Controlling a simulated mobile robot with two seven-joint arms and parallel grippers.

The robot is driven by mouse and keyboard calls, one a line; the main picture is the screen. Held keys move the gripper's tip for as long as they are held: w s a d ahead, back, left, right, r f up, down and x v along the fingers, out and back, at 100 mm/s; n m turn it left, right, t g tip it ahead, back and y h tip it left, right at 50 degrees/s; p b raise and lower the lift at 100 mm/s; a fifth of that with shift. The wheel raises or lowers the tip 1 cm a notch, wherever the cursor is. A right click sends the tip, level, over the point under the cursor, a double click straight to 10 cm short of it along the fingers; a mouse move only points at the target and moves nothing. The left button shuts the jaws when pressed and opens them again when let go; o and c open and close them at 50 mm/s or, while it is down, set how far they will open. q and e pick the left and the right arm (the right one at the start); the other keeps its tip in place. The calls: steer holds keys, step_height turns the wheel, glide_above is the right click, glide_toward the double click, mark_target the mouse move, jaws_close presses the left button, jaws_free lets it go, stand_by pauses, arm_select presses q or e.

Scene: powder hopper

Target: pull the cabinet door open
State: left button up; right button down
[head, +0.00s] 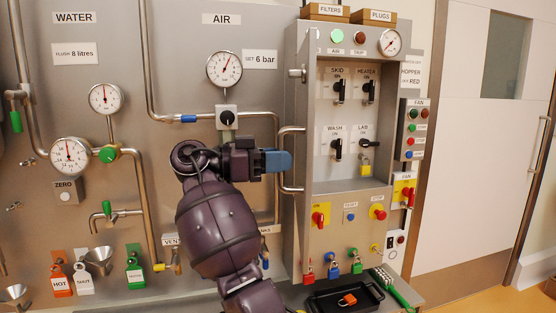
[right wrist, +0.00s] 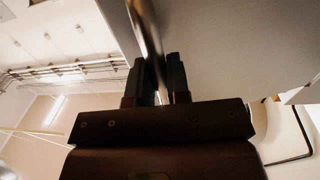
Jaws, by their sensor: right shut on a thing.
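The grey cabinet (head: 295,90) stands right of centre in the head view, with a window-like front showing black switches. Its metal bar handle (head: 291,129) is on the left side of the front. My right gripper (head: 281,160) is shut on the handle's upright part, which its fingers partly hide. In the right wrist view, the two dark fingers (right wrist: 155,72) stand on either side of the shiny bar (right wrist: 148,35). My left gripper is not in view.
A black tray (head: 322,304) with an orange-red padlock lies below the cabinet. Pipes and an air gauge (head: 224,69) are on the wall panel left of the handle. A white room door (head: 470,140) stands at the right.

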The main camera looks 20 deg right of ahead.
steer(key=c, duration=1.1)
jaws_free()
steer(key=shift+d+r, duration=0.1)
steer(key=shift+d, duration=0.05)
steer(key=b+v, duration=0.4)
steer(key=v, duration=0.7)
